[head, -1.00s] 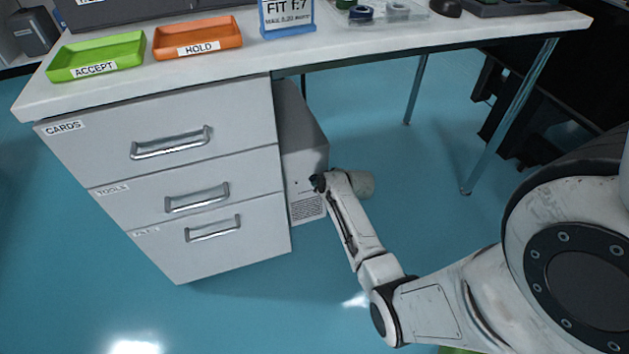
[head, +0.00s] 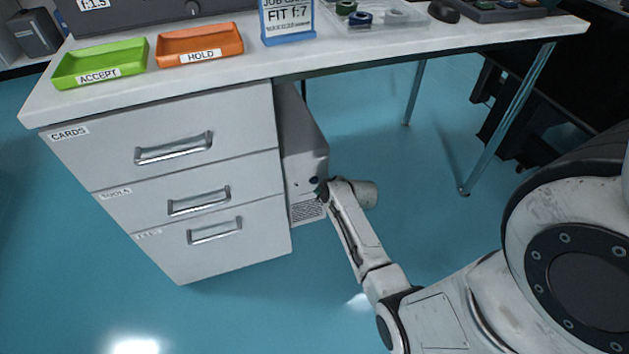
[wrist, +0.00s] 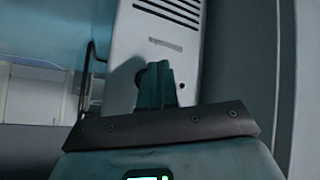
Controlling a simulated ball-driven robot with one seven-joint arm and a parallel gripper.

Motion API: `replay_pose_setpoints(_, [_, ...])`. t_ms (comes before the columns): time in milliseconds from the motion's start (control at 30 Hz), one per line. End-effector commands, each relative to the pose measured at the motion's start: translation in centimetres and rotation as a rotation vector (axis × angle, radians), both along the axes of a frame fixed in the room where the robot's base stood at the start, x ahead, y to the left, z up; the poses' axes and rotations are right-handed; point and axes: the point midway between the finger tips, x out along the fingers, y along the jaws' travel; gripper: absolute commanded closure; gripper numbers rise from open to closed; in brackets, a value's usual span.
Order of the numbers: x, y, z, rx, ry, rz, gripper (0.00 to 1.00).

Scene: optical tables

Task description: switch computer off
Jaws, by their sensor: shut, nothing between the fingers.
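The computer is a light grey tower (head: 304,155) standing on the floor under the desk, beside the drawer unit. A dark round spot (head: 314,180), which looks like a button, shows on its front face. My gripper (head: 323,187) is at that face, just right of the spot, with its fingers shut and empty. In the wrist view the shut teal fingers (wrist: 156,86) point at the grey computer front (wrist: 185,65). A dark round shape (wrist: 150,73) is partly hidden behind the fingertips. I cannot tell whether they touch it. No power light on the computer is clear.
The drawer unit (head: 190,175) stands close on the computer's left. The desk top (head: 400,50) overhangs it and carries a green tray (head: 100,62), an orange tray (head: 199,44) and a sign (head: 287,18). The floor right of the computer is open up to the desk leg (head: 508,120).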

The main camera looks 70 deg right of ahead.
Motion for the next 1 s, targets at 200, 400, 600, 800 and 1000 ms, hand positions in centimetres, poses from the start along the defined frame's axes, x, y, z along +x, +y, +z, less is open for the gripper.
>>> replay_pose_setpoints(200, [-1.4, 1.6, 0.2, 0.001, 0.002, 0.001, 1.00])
replay_pose_setpoints(400, [-2.5, 2.9, 0.2, 0.001, 0.001, 0.000, 1.00])
replay_pose_setpoints(600, [-3.0, 3.5, 0.1, 0.000, 0.000, 0.000, 1.00])
replay_pose_setpoints(800, [-3.0, 3.4, 0.0, 0.000, 0.000, 0.000, 1.00])
replay_pose_setpoints(1000, [-2.9, 3.4, 0.0, 0.000, 0.000, 0.000, 1.00])
